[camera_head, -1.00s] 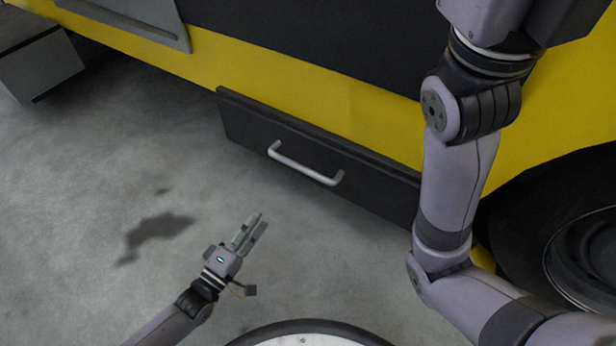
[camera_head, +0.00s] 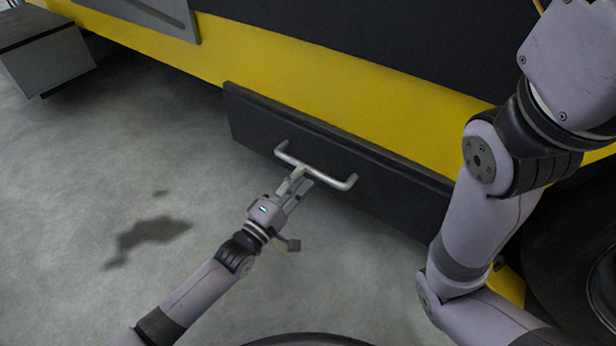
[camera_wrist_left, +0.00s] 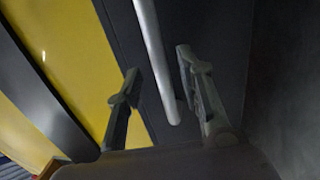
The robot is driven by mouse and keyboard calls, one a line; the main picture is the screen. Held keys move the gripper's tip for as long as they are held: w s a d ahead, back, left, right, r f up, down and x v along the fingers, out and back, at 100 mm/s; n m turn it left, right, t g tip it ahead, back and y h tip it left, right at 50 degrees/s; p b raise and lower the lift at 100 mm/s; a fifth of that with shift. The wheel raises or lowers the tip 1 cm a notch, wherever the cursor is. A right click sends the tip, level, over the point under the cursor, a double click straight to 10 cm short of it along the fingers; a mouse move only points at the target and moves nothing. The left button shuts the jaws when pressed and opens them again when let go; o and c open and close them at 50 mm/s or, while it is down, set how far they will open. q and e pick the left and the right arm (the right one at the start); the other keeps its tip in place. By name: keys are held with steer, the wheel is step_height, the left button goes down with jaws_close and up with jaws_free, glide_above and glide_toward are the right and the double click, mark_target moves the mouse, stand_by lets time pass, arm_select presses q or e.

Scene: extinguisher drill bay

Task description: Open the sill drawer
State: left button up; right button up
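The sill drawer (camera_head: 385,195) is a long dark panel low on the yellow vehicle side. Its pale metal bar handle (camera_head: 332,180) is on the front. My left gripper (camera_head: 301,180) is at the middle of the handle, its fingertips overlapping the bar. In the left wrist view the left gripper's fingers (camera_wrist_left: 157,65) stand apart, with the handle bar (camera_wrist_left: 152,45) running between them. I see clear space beside the bar, so it is not clamped. The drawer front looks closed against the sill. My right arm's links cross the right side; its gripper is out of frame.
A grey box-like step (camera_head: 48,55) juts out at the upper left. A dark wheel (camera_head: 575,250) stands at the right, partly behind my right arm. The concrete floor (camera_head: 120,160) before the drawer is clear apart from a dark stain.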

mark_target(308, 166)
arm_select(q)
steer(key=shift+b+x, duration=0.75)
steer(key=shift+x, duration=1.2)
steer(key=shift+c, duration=0.4)
jaws_close()
